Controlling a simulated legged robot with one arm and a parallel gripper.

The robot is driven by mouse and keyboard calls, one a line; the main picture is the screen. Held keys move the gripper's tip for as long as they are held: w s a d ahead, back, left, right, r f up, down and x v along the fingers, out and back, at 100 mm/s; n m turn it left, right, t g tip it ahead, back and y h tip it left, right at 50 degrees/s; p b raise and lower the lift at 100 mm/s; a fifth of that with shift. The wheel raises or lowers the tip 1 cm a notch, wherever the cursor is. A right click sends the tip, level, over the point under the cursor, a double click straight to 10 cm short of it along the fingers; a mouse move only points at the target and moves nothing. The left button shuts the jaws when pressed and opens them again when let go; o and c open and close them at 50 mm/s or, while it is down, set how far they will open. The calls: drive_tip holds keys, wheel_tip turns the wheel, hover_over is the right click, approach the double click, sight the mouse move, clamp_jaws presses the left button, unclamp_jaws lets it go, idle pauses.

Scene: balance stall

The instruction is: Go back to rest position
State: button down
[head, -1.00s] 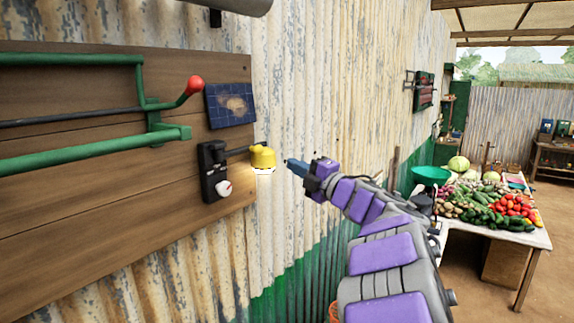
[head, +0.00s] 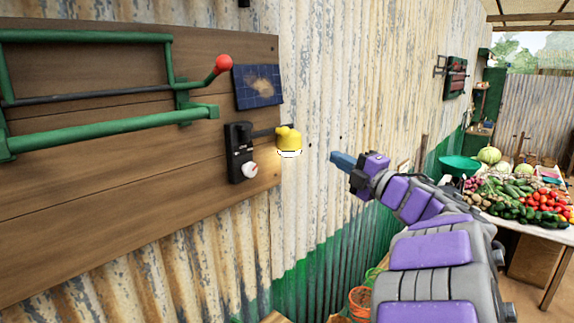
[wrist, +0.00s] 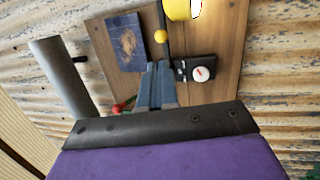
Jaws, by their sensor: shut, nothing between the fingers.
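My gripper (head: 343,161) is stretched out in front of the corrugated wall, to the right of the wooden board, shut and empty. In the head view it is apart from the yellow lamp (head: 289,139), which sticks out from a black switch box (head: 239,153) with a white knob (head: 249,170). In the wrist view my shut blue fingers (wrist: 157,85) point toward the board, with the switch box (wrist: 195,69) just right of them and part of the yellow lamp (wrist: 178,9) at the top edge. The lamp's underside looks white.
The wooden board (head: 120,190) also carries green rails (head: 110,130), a red-ended lever (head: 222,64) and a blue panel (head: 258,87). At right stands a produce table (head: 535,229) with vegetables and a green bowl (head: 460,166). An orange basket (head: 360,303) is low beside my arm.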

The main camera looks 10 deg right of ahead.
drive_tip(key=s+d+f+m+g+h+b, duration=0.25)
drive_tip(key=s+f+m+h, duration=0.2)
drive_tip(key=f+m, duration=0.25)
drive_tip(key=s+d+f+m+g+h+b, duration=0.1)
drive_tip(key=s+d+f+m+h+b, duration=0.2)
drive_tip(key=f+m+h, duration=0.35)
drive_tip(key=s+d+f+m+g+h+b, duration=0.2)
drive_tip(key=s+f+m+h+b, duration=0.1)
drive_tip(key=s+f+m+h, duration=0.25)
drive_tip(key=s+a+f+m+g+y+b, duration=0.2)
drive_tip(key=s+a+f+g, duration=0.2)
drive_tip(key=s+a+f, duration=0.45)
drive_tip(key=s+a+f+m+g+y+b, duration=0.2)
drive_tip(key=s+a+f+m+g, duration=0.25)
drive_tip(key=f, duration=0.75)
drive_tip(key=s+a+f+n+g+y+b, duration=0.1)
drive_tip(key=s+a+f, duration=0.3)
drive_tip(key=s, duration=0.5)
drive_tip(key=s+a+f+n+g+y+b, duration=0.1)
drive_tip(key=s+a+f+g, duration=0.3)
drive_tip(key=s, duration=0.6)
drive_tip(key=shift+a+g+y+b, duration=0.3)
drive_tip(key=shift+a+y+b, duration=0.2)
drive_tip(key=shift+a, duration=0.3)
